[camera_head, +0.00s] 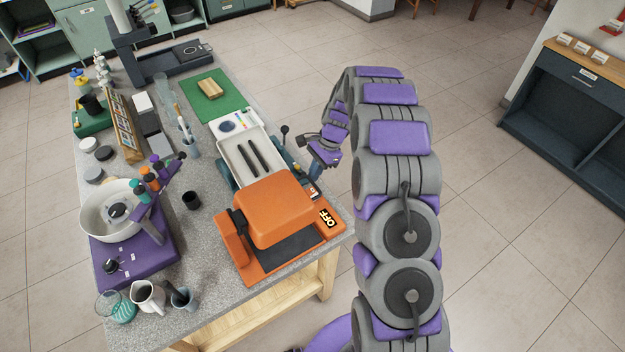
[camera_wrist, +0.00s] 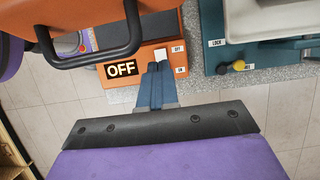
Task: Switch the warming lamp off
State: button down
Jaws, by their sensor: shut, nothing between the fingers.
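The warming lamp is most likely the orange hooded device (camera_head: 272,208) at the front right of the grey workbench. Its side panel carries a black sign reading OFF (camera_head: 327,218); the sign also shows in the wrist view (camera_wrist: 121,68). On the panel is a white switch (camera_wrist: 160,54), with small labels, the upper one reading OFF, the lower one probably ON. My gripper (camera_wrist: 158,66) is shut and empty, its blue fingertips at the switch and partly covering it. I cannot tell whether they touch. In the head view my gripper (camera_head: 316,172) is beside the device's right side.
A teal device with a white tray (camera_head: 243,158) stands right behind the orange one. Its black and yellow knobs (camera_wrist: 230,67) are close to my fingers' right. A purple mixer base (camera_head: 135,247) with a white bowl is at left. Open floor lies right of the bench.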

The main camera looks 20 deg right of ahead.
jog(key=v, duration=0.5)
jog(key=shift+s+a+r, duration=0.15)
jog(key=shift+a+r, duration=0.15)
jog(key=shift+a, duration=0.05)
jog(key=shift+a, duration=0.25)
